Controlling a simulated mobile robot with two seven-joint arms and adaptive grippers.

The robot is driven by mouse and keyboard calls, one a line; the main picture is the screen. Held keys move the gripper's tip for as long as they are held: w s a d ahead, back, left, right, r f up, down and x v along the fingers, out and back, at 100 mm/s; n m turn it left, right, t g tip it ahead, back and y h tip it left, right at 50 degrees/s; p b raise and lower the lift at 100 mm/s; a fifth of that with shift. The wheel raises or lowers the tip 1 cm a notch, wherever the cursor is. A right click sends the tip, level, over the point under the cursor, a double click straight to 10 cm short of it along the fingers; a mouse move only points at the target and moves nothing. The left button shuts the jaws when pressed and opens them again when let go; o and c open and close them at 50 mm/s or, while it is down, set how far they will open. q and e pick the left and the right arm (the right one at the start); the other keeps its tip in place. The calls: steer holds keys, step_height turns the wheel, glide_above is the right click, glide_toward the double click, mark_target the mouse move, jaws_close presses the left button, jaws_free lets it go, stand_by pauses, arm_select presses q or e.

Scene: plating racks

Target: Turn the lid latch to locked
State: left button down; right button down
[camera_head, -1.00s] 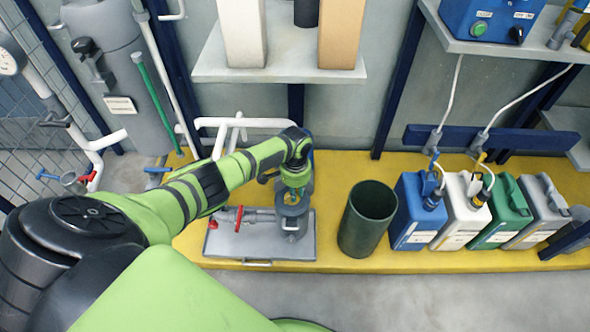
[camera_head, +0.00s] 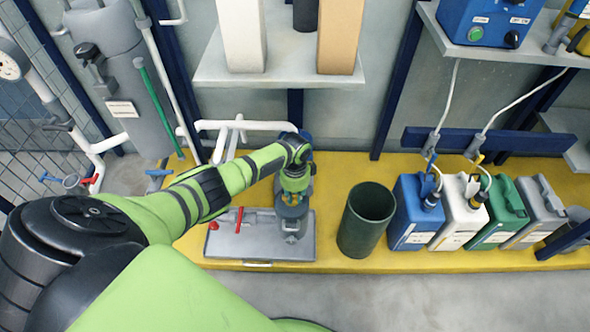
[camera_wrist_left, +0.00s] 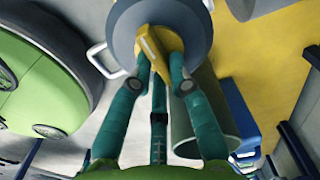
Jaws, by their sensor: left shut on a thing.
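A grey round vessel with a lid (camera_head: 292,225) stands on a flat grey plate at the front of the yellow bench. The lid fills the top of the left wrist view (camera_wrist_left: 180,18). A yellow lid latch (camera_wrist_left: 151,46) sits on it. My left gripper (camera_wrist_left: 160,64) is shut on the latch, its teal fingers on either side of it. In the head view this gripper (camera_head: 292,194) is directly over the lid and hides most of the latch. Any lock marking is too small to read. My right gripper is not in view.
The grey plate (camera_head: 222,246) has red handles on its left. A dark green open bin (camera_head: 352,240) stands just right of the vessel. Several jugs, including a blue one (camera_head: 408,225), stand farther right. White pipes (camera_head: 240,125) run behind my arm.

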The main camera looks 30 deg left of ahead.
mark_target(295, 197)
arm_select(q)
steer(key=shift+m, duration=0.3)
steer(key=c, duration=1.1)
jaws_free()
steer(key=shift+c, duration=0.2)
steer(key=shift+r, duration=0.15)
step_height(295, 197, up, 12)
steer(key=shift+f, duration=0.2)
